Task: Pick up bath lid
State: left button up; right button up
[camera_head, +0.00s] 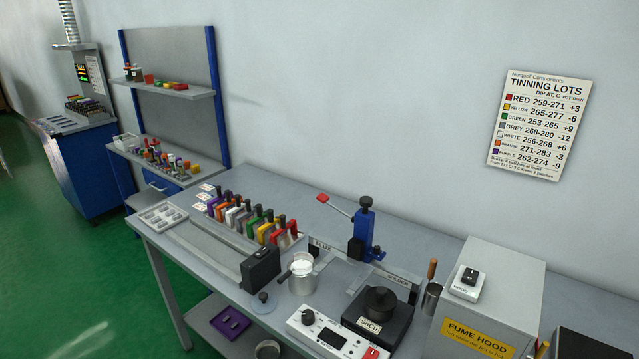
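A dark round lid with a raised knob (380,298) sits on top of the black solder bath (388,332), whose front label reads SnCu. This looks like the bath lid, and it covers the bath's opening. A smaller grey disc with a knob (263,299) lies at the front edge of the bench, left of the white cup; I cannot tell what it belongs to. Neither of my grippers is in view.
A white control box (335,335) stands in front of the bath. A blue lever press (363,230) stands behind it, and a fume hood (485,300) to its right. A light cup (301,275), a black block (260,268) and a rack of coloured tools (245,220) lie left.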

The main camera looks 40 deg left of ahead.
aim_at(265, 302)
jog(key=u, duration=1.55)
